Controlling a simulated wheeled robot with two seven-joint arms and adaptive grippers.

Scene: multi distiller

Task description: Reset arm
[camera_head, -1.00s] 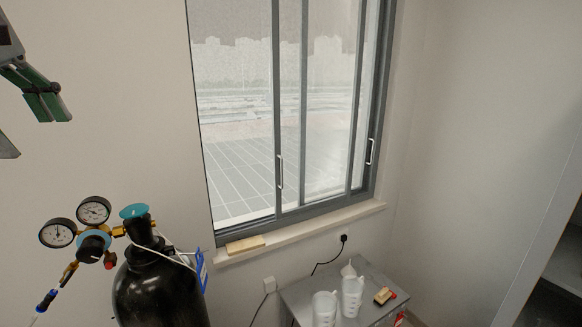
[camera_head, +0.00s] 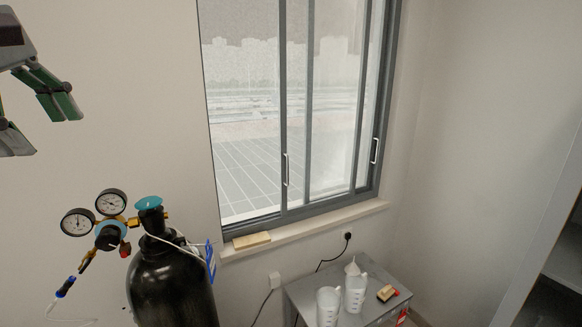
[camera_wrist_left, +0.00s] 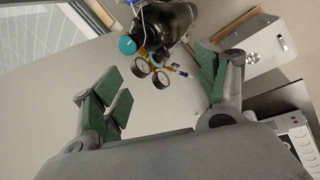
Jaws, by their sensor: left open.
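My left gripper (camera_head: 42,118) is at the upper left edge of the head view, in front of the bare wall. Its green-padded fingers are spread apart with nothing between them. In the left wrist view the same gripper (camera_wrist_left: 163,90) is open and empty. A black gas cylinder (camera_head: 172,285) with a teal valve knob stands below and to the right of it, apart from it. The cylinder (camera_wrist_left: 166,20) also shows beyond the fingers in the left wrist view. My right gripper is in neither view.
Two round gauges (camera_head: 110,202) stick out left of the cylinder's valve. A grey table (camera_head: 375,270) with white plastic vessels (camera_head: 355,288) stands at the lower right, below a window (camera_head: 300,110). The wrist view shows a pale cabinet (camera_wrist_left: 255,50) and a white device (camera_wrist_left: 300,135) at right.

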